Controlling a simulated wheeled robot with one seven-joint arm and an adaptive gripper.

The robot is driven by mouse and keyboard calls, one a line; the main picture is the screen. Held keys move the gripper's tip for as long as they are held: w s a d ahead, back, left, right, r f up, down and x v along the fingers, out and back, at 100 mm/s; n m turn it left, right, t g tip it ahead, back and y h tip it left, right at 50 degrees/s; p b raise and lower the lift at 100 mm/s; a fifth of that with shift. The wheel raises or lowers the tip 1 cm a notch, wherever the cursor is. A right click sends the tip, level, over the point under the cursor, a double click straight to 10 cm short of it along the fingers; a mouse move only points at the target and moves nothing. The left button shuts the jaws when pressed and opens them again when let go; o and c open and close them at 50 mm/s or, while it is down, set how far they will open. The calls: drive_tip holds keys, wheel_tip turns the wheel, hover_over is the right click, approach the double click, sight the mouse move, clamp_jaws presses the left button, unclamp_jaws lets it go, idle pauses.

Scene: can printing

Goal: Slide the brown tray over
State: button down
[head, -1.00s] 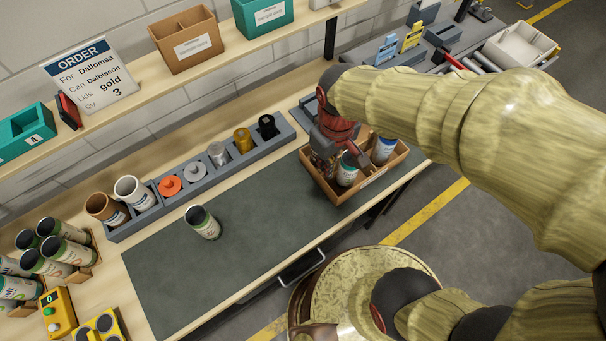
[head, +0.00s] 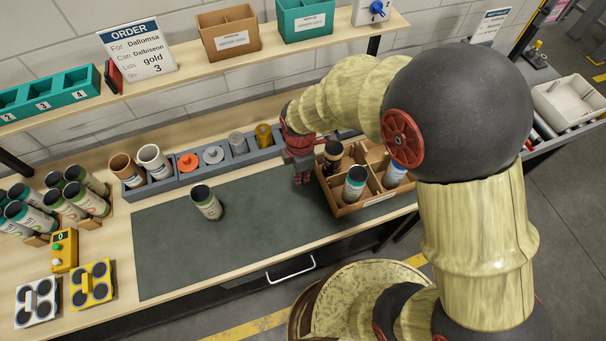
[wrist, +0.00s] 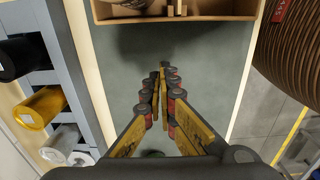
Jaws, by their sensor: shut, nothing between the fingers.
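The brown tray (head: 350,208) stands at the right end of the dark mat (head: 240,230), with several dividers and a few printed cans, one being a green-labelled can (head: 355,184). My arm covers part of its back and right side. My gripper (head: 301,180) is low over the mat, just left of the tray, shut and empty. In the wrist view, the shut fingertips (wrist: 165,68) point towards the tray's wall (wrist: 215,18), with a strip of bare mat between them.
A lone can (head: 206,202) stands on the mat. A grey rack (head: 185,178) with cups and lids runs behind it. Several cans (head: 60,200) sit at the left. The mat's middle is otherwise clear; its front lies near the table edge.

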sight(313, 188)
wheel_tip(313, 188, down, 7)
drive_tip(key=shift+b, duration=0.5)
drive_tip(key=d, duration=0.1)
drive_tip(key=w+d, duration=0.1)
drive_tip(key=d, duration=0.1)
drive_tip(key=shift+d+r, duration=0.2)
drive_tip(key=shift+d, duration=0.25)
